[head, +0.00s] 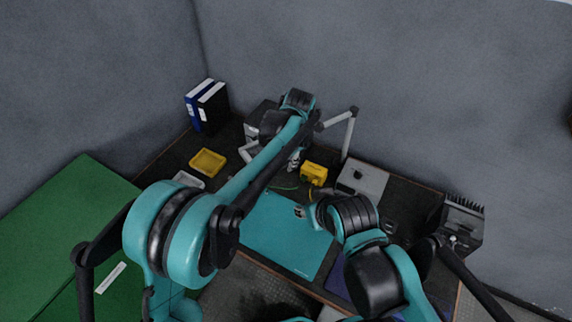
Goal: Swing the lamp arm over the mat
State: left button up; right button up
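The teal mat (282,240) lies flat on the dark bench in the middle of the head view. The pale grey jointed lamp arm (338,119) stands behind it, its upright at the right and its upper bar reaching left behind my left arm. The lamp head is hard to make out. My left gripper (293,161) points down beyond the mat's far edge, close to the lamp's bar; its fingers are too small to read, and contact cannot be told. My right gripper (301,211) is low over the mat's right part, mostly hidden by its wrist.
A yellow device (313,173) with a green lead sits behind the mat, beside a grey panel (362,179). A yellow tray (207,162) and blue and black binders (207,106) are at the back left. A black finned box (461,221) stands at right.

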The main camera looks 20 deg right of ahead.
pick_arm(q)
notch_tip(320, 180, up, 7)
jog(key=s, duration=0.1)
jog(key=shift+d+r, duration=0.2)
pick_arm(e)
jog(key=shift+a, duration=0.1)
pick_arm(q)
jog(key=shift+s, duration=0.1)
pick_arm(e)
jog(key=shift+w, duration=0.1)
jog(key=shift+c, duration=0.3)
